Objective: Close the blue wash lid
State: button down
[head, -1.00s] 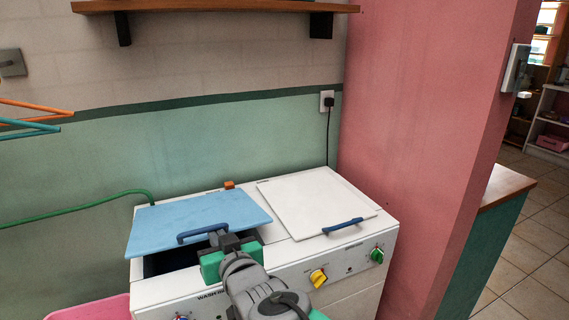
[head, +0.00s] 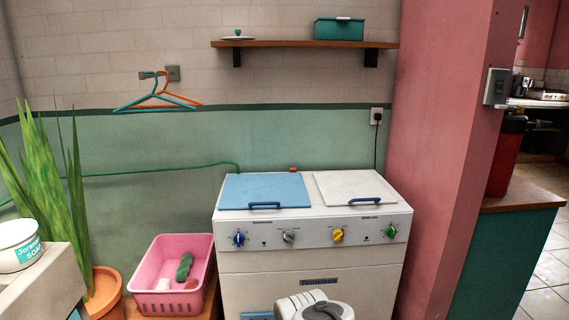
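The blue wash lid (head: 262,187) lies flat over the left half of the white washing machine's top (head: 312,215). Its dark blue handle (head: 265,206) is at the front edge. No gap shows under the lid. Beside it on the right, the white lid (head: 352,184) also lies flat, with a blue handle. Part of my arm shows at the bottom middle, low in front of the machine. My gripper's fingers are not visible.
A pink basket (head: 178,272) with a few items stands left of the machine. A pink wall pillar (head: 430,150) rises close on the right. A wooden shelf (head: 300,44) and hangers (head: 160,100) are above. A potted plant (head: 50,180) stands at the left.

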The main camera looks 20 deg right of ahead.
aim_at(279, 190)
jog(key=z, duration=0.25)
jog(key=k, duration=0.3)
jog(key=u, duration=1.1)
jog(key=i, duration=1.75)
jog(key=z, duration=0.85)
